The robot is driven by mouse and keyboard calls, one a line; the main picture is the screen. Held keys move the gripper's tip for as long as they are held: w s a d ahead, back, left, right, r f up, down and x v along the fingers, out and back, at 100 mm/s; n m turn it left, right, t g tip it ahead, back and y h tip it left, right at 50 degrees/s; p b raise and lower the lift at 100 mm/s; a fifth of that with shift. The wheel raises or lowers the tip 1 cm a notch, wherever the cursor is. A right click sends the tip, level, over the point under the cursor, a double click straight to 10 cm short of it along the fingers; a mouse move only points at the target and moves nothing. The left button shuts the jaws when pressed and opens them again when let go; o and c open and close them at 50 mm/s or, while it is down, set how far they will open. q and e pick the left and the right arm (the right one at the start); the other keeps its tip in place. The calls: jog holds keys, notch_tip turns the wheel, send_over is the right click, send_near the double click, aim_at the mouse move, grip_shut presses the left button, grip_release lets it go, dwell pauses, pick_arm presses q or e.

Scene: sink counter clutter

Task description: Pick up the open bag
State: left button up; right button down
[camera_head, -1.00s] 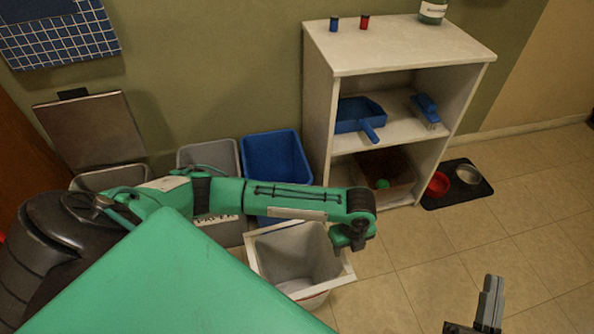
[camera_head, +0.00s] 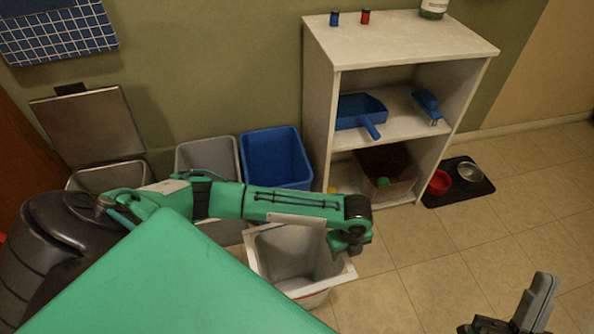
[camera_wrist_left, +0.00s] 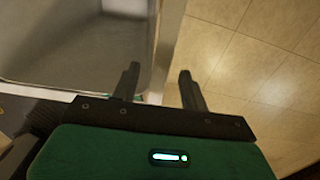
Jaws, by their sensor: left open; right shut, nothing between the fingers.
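The open bag (camera_head: 275,262) looks like a pale, square-mouthed container with a white rim and a red mark low on its side. It stands upright on the floor. My left gripper (camera_head: 347,250) is open at its right rim. In the left wrist view, the bag (camera_wrist_left: 80,45) fills the upper left, and its pale rim runs down between the two open fingers (camera_wrist_left: 159,72). I cannot tell how far below the fingertips the rim lies. My right gripper (camera_head: 540,300) is shut and empty at the bottom right, partly cut off. My left arm hides part of the bag's far rim.
A grey bin (camera_head: 205,157) and a blue bin (camera_head: 275,160) stand behind my left arm. A white shelf (camera_head: 400,50) holds a blue dustpan (camera_head: 360,112) and a box (camera_head: 390,190). A mat with bowls (camera_head: 468,172) lies right. The floor (camera_head: 430,260) between bag and right gripper is clear.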

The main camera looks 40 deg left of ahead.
pick_arm(q)
jog(key=shift+f+p, duration=0.2)
jog(key=shift+p, duration=0.1)
dwell(0.4)
grip_shut()
